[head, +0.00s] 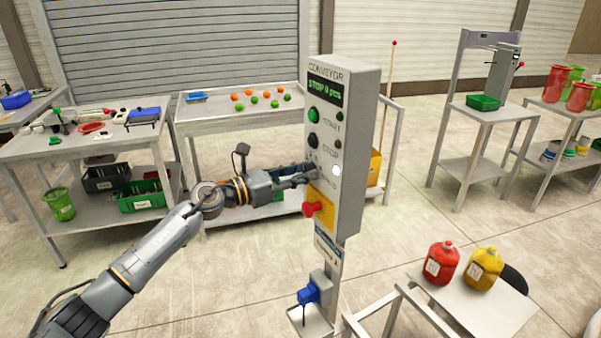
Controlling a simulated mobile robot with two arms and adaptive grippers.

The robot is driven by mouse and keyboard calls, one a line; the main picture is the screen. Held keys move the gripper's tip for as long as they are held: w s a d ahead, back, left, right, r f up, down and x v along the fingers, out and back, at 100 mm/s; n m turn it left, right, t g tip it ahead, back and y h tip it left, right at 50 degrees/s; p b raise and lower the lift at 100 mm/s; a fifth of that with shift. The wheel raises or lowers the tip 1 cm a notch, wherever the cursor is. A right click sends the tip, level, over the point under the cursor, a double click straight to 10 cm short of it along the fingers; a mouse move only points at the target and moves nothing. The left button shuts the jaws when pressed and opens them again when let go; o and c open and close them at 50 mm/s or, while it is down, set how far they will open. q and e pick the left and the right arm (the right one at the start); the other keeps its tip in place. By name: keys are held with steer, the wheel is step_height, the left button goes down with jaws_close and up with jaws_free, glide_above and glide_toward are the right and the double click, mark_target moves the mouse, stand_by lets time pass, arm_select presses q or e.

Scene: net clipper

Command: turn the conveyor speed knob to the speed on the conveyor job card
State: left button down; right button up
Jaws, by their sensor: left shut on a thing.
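The grey conveyor control box (357,120) stands on a post in the middle. Its display (326,90) reads "STOP 0 pcs". My left gripper (310,174) comes from the left and is shut at the box front, below the black stop button (313,140). It seems to hold the speed knob, which its fingers hide; the knob's setting cannot be read. A small blue and white card (328,243) is on the post below the box; its text is too small to read, so I cannot tell if it is the job card. My right gripper is not in view.
A red emergency button (313,209) on a yellow plate sticks out just below my left gripper. The green start button (313,115) is above. A conveyor table (225,112) with orange and green balls stands behind. A red jug (441,263) and a yellow jug (483,269) stand front right.

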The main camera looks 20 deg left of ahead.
arm_select(q)
steer(key=n+p, duration=0.2)
steer(key=n, duration=0.2)
steer(key=shift+r+n, duration=0.15)
steer(key=shift+n, duration=0.15)
steer(key=shift+n+p, duration=1.05)
steer(key=shift+n, duration=0.45)
steer(key=c, duration=1)
jaws_free()
steer(key=shift+a, duration=0.1)
